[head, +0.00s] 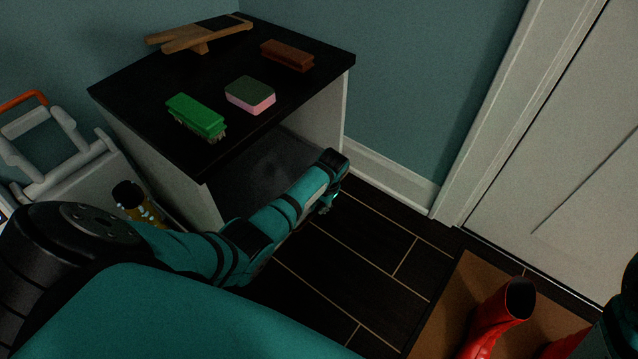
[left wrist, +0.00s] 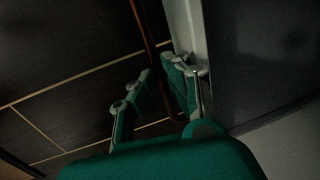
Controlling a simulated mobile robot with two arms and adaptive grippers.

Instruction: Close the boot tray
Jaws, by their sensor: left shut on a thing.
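The boot tray (head: 262,168) is a dark grey pull-out surface under the black top of a white cabinet, and it is at least partly out. In the left wrist view the grey tray (left wrist: 265,55) fills the right side, with a pale front edge (left wrist: 188,30) and a thin dark reddish bar (left wrist: 147,30) alongside. My left gripper (head: 326,206) is at the tray's front right, mostly hidden behind my forearm. In the left wrist view its fingers (left wrist: 159,72) are shut around the bar. My right gripper is not in view.
On the cabinet top (head: 130,85) lie a green brush (head: 195,114), a pink-green sponge (head: 250,94), a brown brush (head: 287,55) and a wooden boot jack (head: 200,37). Red boots (head: 497,318) stand on a brown mat (head: 450,300) at lower right. Dark floor between is clear.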

